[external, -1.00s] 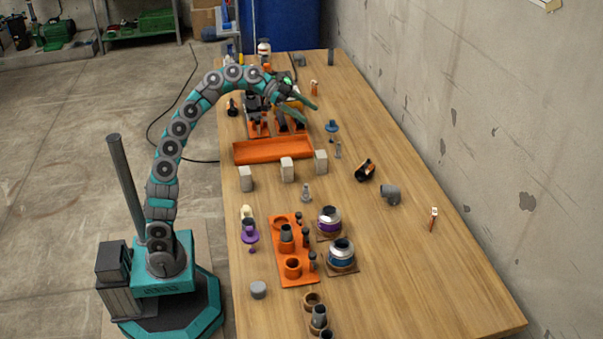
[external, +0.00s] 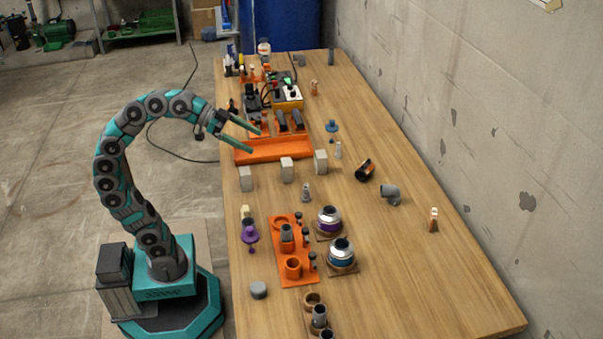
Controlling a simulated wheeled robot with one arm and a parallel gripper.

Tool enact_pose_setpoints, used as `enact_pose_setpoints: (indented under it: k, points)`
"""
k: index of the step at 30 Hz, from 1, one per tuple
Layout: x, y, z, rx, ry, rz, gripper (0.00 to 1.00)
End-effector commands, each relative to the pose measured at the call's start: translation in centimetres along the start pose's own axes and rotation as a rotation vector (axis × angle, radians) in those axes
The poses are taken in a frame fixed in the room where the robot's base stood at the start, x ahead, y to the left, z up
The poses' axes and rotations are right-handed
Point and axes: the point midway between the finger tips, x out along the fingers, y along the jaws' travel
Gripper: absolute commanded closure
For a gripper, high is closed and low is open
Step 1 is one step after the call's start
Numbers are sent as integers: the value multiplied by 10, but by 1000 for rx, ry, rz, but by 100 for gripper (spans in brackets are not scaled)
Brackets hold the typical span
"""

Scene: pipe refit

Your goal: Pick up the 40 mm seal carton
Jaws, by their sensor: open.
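Three small pale box-like cartons stand upright in a row on the table: a left one (external: 246,179), a middle one (external: 287,169) and a right one (external: 320,161). Their labels are too small to read, so I cannot tell which is the 40 mm seal carton. My gripper (external: 256,141) is open, with its two green fingers apart and nothing visible between them. In the picture it overlaps the left end of the orange tray, up and left of the cartons. Its height above the table is hard to tell.
The orange tray (external: 273,157) lies just behind the cartons. A device with a yellow side (external: 288,101) stands farther back. An orange rack (external: 278,222) with pipe parts is in front. A grey elbow (external: 391,194) lies to the right. The right side of the wooden table (external: 430,270) is mostly clear.

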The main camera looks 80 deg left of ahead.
Motion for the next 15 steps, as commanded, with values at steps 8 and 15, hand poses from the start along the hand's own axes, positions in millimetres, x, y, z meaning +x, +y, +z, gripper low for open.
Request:
enact_pose_setpoints:
  k: [8, 15]
  points:
    - [-32, 25, 54, -116, 18, -227, 3]
    - [-53, 21, 84, -208, 64, -366, 3]
